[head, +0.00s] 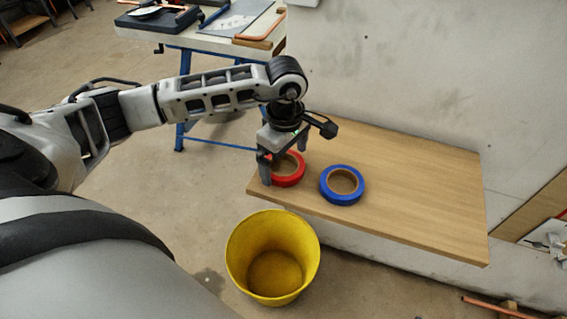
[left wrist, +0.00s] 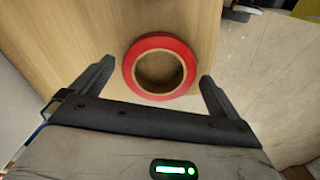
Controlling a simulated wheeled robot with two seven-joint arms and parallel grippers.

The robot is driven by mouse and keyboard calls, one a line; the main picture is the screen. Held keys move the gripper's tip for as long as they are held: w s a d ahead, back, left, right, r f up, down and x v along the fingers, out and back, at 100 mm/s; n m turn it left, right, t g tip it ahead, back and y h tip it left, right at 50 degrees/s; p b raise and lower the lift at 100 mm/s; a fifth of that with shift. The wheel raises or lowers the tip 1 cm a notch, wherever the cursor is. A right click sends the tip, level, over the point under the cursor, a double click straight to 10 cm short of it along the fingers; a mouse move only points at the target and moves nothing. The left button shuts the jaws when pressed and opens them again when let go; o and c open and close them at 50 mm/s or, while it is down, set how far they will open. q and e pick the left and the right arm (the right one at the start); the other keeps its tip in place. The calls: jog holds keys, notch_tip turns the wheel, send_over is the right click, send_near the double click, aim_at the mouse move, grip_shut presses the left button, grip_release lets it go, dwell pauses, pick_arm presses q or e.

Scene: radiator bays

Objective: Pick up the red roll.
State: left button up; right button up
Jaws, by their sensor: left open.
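The red roll (head: 289,170) is a ring of tape lying flat near the left end of the wooden shelf (head: 415,180). My left gripper (head: 277,172) is open over it, and a finger hides part of the roll in the head view. In the left wrist view the red roll (left wrist: 130,67) shows whole, just beyond and between the two open fingertips (left wrist: 157,70). I cannot tell the exact height of the fingertips above the shelf. Nothing is held. My right gripper is not in view.
A blue roll (head: 342,198) lies flat close to the right of the red one. A yellow bucket (head: 235,262) stands on the floor below the shelf's front edge. A workbench with blue legs (head: 185,95) stands behind. The shelf's right part is clear.

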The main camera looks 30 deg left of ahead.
pick_arm(q)
jog(key=shift+f, duration=0.55)
jog(key=c, duration=0.8)
jog(key=shift+c, duration=0.2)
jog(key=shift+r, duration=0.15)
jog(key=shift+r, duration=0.2)
notch_tip(320, 180, up, 2)
jog(key=shift+r+b, duration=0.1)
jog(key=shift+b, duration=0.4)
jog(key=s+d+r+b, duration=0.1)
jog(key=s+d+r, duration=0.3)
jog(key=d+r, duration=0.6)
jog(key=d, duration=0.3)
jog(key=shift+d+b, duration=0.25)
jog(key=shift+b, duration=0.1)
